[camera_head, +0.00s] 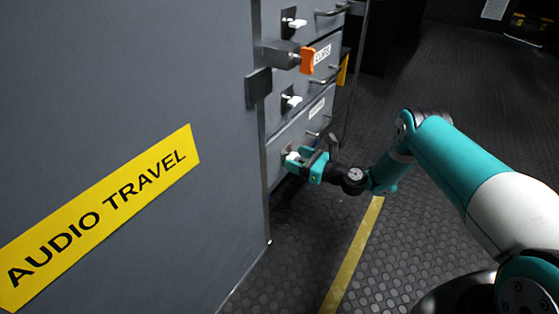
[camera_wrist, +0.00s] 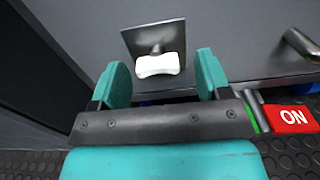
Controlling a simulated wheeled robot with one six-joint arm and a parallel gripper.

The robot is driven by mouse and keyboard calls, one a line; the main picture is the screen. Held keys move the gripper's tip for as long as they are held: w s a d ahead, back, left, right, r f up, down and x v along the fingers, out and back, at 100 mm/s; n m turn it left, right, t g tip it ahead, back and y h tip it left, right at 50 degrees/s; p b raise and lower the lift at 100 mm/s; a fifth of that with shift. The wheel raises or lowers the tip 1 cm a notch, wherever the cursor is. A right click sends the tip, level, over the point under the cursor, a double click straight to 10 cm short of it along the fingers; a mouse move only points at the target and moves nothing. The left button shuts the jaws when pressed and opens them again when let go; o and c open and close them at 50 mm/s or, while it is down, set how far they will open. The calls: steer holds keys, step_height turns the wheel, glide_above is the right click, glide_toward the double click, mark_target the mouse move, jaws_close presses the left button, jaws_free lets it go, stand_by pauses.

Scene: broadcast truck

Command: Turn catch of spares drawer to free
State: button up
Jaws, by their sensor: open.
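The drawer front (camera_head: 308,128) at the bottom of the stack carries a white catch (camera_head: 292,156). In the wrist view the white catch (camera_wrist: 158,66) lies crosswise on a short stem from a square metal plate (camera_wrist: 155,36). My gripper (camera_head: 304,160) is at this catch. In the wrist view my gripper (camera_wrist: 163,80) is open, with one teal finger on each side of the catch and gaps showing on both sides. I cannot tell how deep the catch sits between the fingers. The drawer labels are too small to read surely, so I cannot confirm which is spares.
A bar handle (camera_wrist: 302,44) is right of the catch. The grey AUDIO TRAVEL panel (camera_head: 215,80) stands left. Rubber floor (camera_head: 420,220) is open.

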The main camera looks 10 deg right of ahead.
steer(key=shift+w+a, duration=0.3)
steer(key=shift+a, duration=0.05)
steer(key=shift+c, duration=0.4)
steer(key=shift+a, duration=0.1)
steer(key=c, duration=0.8)
steer(key=shift+c, duration=0.2)
